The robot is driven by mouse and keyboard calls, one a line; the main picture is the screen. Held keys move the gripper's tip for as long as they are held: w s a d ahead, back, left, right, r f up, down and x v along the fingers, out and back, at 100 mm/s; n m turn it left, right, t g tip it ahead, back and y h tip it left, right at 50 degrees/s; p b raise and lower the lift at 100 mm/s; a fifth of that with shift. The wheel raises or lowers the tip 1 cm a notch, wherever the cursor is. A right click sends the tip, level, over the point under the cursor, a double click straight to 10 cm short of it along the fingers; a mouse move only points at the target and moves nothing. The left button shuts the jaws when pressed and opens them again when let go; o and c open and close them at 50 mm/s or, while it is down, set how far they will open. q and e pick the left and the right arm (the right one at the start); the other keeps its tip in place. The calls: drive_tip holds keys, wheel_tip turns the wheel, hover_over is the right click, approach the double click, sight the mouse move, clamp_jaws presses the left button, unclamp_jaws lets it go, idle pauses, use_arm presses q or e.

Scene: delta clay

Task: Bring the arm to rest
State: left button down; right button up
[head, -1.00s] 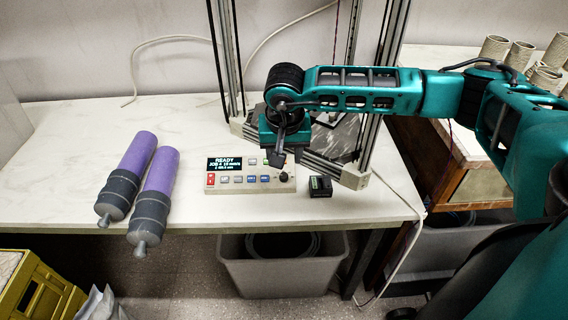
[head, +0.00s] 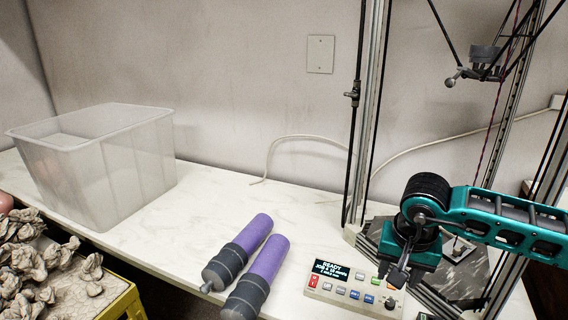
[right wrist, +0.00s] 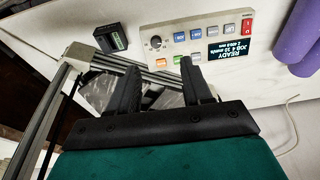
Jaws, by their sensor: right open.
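My right arm comes in from the right in the head view, and its gripper (head: 398,276) hangs over the right part of the control panel (head: 350,289). In the right wrist view the two dark fingers of the gripper (right wrist: 160,88) are spread apart with nothing between them. The panel (right wrist: 196,42) lies just beyond the fingertips, its screen lit with "READY". I cannot tell the exact height of the fingers above it. My left gripper is not in view.
Two purple-and-grey cylinders (head: 268,262) lie left of the panel. A clear plastic bin (head: 110,165) stands at the back left. A metal frame (head: 368,110) rises behind the panel. A small black block (right wrist: 110,38) lies beside the panel. A yellow crate (head: 132,300) is at front left.

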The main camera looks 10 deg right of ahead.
drive_tip(key=s+a+f+m+g+y, duration=0.15)
drive_tip(key=s+a+y, duration=0.3)
drive_tip(key=a, duration=0.55)
drive_tip(key=s+a+f+m+g+y, duration=0.1)
drive_tip(key=s+a+m+g+y, duration=0.15)
drive_tip(key=a+y, duration=0.45)
drive_tip(key=s+a+r+m+t+y+p, duration=0.1)
drive_tip(key=a+r+m+t+y, duration=0.1)
drive_tip(key=a+r+m+y, duration=0.35)
drive_tip(key=s+a+r+m+t+y+p, duration=0.1)
drive_tip(key=a+r+m+t+y, duration=0.2)
drive_tip(key=a+m, duration=0.5)
drive_tip(key=w+d+f+m+t+h, duration=0.35)
drive_tip(key=d+m+t, duration=0.25)
drive_tip(key=m, duration=0.9)
drive_tip(key=w+d+f+m+t+h, duration=0.25)
drive_tip(key=d+m+t+h, duration=0.35)
drive_tip(key=m, duration=0.8)
drive_tip(key=s+d+f+m+g+h, duration=0.2)
drive_tip(key=s+d+f+m+h, duration=0.1)
drive_tip(key=s+f+m, duration=0.3)
drive_tip(key=s+d+f+m+g+h+p, duration=0.1)
drive_tip(key=s+d+f+m+h, duration=0.3)
drive_tip(key=f+m, duration=0.6)
drive_tip(key=shift+s+d+f+m+g, duration=0.35)
drive_tip(key=shift+s+d+f+g, duration=0.25)
drive_tip(key=shift+s+d+g, duration=0.25)
